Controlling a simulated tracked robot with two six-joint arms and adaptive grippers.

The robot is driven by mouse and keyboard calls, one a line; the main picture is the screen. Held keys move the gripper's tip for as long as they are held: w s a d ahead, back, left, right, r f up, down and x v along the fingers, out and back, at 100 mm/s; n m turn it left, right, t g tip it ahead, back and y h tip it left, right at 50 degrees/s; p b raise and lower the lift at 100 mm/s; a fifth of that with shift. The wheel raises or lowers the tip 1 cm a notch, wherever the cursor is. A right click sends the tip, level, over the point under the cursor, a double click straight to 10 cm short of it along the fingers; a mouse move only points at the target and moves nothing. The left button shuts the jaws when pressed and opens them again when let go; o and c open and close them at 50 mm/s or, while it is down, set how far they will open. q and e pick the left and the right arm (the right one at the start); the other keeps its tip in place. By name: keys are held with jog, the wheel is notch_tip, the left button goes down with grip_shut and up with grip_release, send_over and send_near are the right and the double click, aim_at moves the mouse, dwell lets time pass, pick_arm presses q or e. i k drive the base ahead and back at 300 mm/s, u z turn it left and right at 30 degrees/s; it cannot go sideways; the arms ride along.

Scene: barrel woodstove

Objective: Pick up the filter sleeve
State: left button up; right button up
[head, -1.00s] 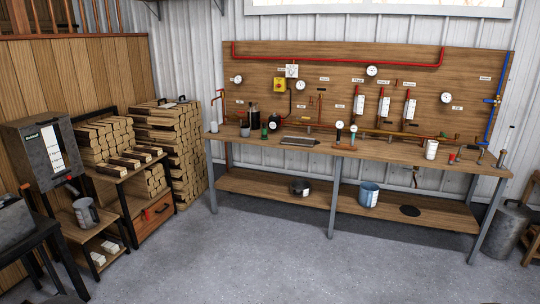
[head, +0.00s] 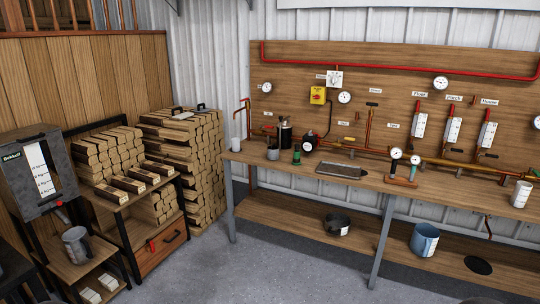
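I cannot pick out the filter sleeve with certainty. Several small items stand on the long wooden workbench (head: 440,192). Toward its left end are a white cylinder (head: 236,145), a grey cup (head: 272,153), a dark cylinder (head: 286,135), a small green item (head: 297,154) and a black round gauge (head: 309,145). A flat dark tray (head: 342,171) lies right of them. A white marked cup (head: 521,194) stands near the right edge of the view. Neither of my grippers shows in the head view.
A pipe board with gauges (head: 441,83) stands behind the bench. The lower shelf (head: 380,238) holds a dark pot (head: 337,224) and a blue bucket (head: 424,240). Stacked firewood (head: 185,165) and a shelf unit (head: 150,218) stand left. Grey floor (head: 275,272) is clear in front.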

aim_at(296, 161)
jog(key=u, duration=0.15)
jog(key=i, duration=3.7)
